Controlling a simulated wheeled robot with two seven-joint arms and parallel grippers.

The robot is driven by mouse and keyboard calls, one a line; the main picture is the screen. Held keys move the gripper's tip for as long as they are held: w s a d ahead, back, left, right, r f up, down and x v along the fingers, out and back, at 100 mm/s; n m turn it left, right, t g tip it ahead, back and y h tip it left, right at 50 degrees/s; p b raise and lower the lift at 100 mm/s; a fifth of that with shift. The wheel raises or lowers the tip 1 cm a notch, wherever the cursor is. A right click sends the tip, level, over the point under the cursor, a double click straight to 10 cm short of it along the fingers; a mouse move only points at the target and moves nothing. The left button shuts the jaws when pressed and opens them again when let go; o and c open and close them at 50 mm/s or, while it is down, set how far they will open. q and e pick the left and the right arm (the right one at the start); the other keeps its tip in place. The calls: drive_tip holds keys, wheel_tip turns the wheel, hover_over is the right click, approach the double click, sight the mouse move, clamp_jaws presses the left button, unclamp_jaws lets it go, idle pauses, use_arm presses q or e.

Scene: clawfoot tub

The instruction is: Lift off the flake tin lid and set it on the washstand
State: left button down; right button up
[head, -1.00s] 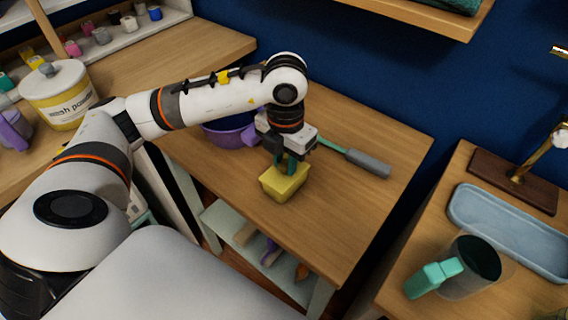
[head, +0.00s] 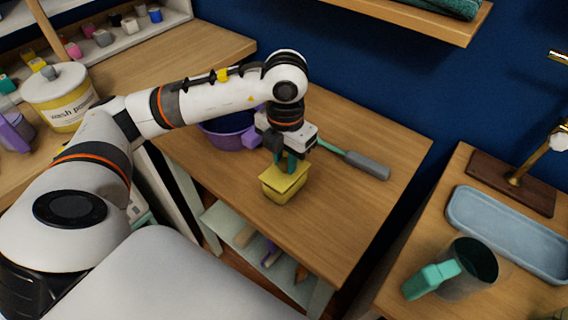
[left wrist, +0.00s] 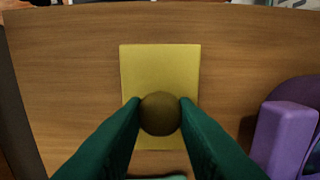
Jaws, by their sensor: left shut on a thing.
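The yellow flake tin (head: 284,198) stands on the middle wooden table near its front edge. Its flat yellow lid (head: 290,184) is a little above the tin body, with a darker band showing between them. My left gripper (head: 286,168) is above the tin, shut on the lid's knob. In the left wrist view, the green fingers (left wrist: 160,115) close on both sides of the round brown knob (left wrist: 160,113), with the square lid (left wrist: 160,68) below. The lid hides the tin's inside. My right gripper is not in view.
A purple bowl (head: 227,140) stands behind the tin, and a grey-handled tool (head: 367,165) lies to the right. The table's front right is clear. The right-hand counter holds a blue tray (head: 510,232) and a mug (head: 470,265). A wash powder canister (head: 60,97) stands at left.

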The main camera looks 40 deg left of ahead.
use_arm(q)
drive_tip(key=shift+r+p, duration=1.1)
drive_tip(key=shift+r, duration=0.85)
